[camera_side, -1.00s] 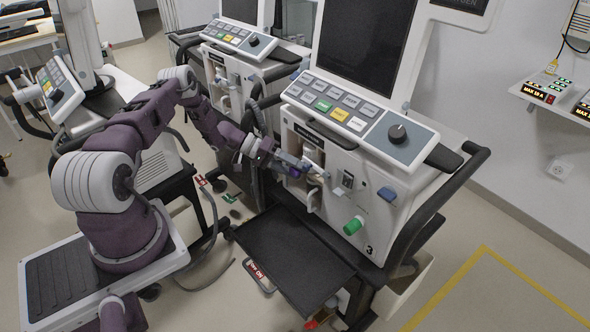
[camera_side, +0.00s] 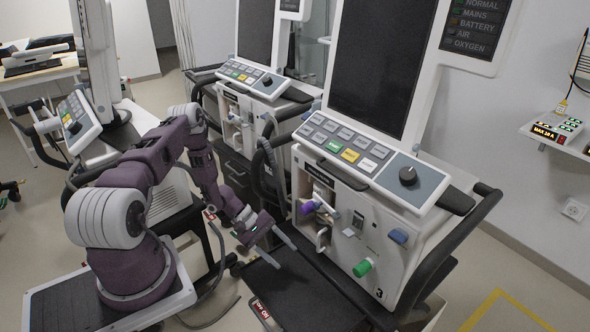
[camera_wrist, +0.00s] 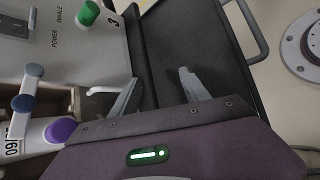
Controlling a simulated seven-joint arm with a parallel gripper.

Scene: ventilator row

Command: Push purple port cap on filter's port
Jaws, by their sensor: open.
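The purple port cap (camera_side: 307,207) sits at the near end of the white filter (camera_side: 323,205) in the ventilator's open bay. In the wrist view the cap (camera_wrist: 60,130) touches the end of the white filter body (camera_wrist: 27,135). I cannot tell how fully it is seated, and my gripper's housing hides part of its surroundings. My gripper (camera_side: 283,248) is open and empty, below and in front of the cap, above the black tray. In the wrist view its two fingers (camera_wrist: 160,86) stand apart with nothing between them.
The black tray (camera_side: 290,290) lies below my gripper. The ventilator front carries a green knob (camera_side: 363,267) and a blue knob (camera_side: 398,236), with a black side rail (camera_side: 445,250) at right. A second ventilator (camera_side: 250,110) stands behind. Free air surrounds the fingers.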

